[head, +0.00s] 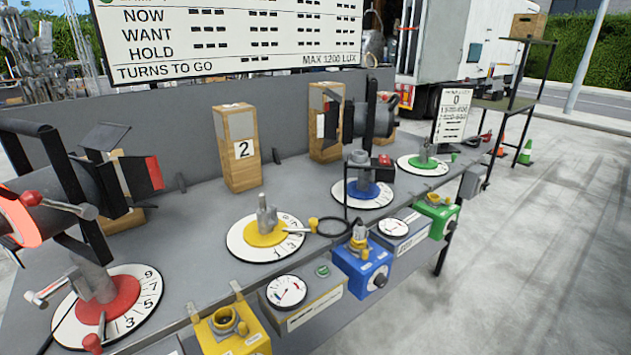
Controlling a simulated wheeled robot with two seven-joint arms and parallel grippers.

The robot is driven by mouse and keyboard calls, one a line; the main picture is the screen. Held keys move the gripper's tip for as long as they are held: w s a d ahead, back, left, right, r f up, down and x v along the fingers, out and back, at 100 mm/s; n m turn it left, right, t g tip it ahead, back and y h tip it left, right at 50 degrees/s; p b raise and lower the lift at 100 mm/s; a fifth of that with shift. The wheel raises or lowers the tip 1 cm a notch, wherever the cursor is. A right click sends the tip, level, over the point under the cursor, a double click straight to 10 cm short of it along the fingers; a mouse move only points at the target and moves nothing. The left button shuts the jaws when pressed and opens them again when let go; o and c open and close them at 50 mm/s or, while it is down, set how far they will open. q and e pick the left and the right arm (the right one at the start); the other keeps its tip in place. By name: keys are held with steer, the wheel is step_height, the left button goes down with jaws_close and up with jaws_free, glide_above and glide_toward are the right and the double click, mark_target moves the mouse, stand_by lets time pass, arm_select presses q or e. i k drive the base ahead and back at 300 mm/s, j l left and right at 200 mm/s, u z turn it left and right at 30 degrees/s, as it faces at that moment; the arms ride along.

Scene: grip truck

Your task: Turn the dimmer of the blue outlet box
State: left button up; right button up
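The blue outlet box (352,279) hangs at the front edge of the grey bench, right of centre. A dark round knob (379,281), which looks like its dimmer, sits on its front right face. A yellow and grey fitting (358,241) stands on top of the box. The knob's setting is too small to read. Neither of my grippers shows in this view.
A yellow box (232,340) and a green box (437,218) share the bench's front edge, with gauges between. Numbered dials in red (108,300), yellow, blue and green carry stands or lamps. A black cable loops near the blue box. Open pavement lies right.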

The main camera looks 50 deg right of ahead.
mark_target(381, 281)
steer(key=z, duration=1.9)
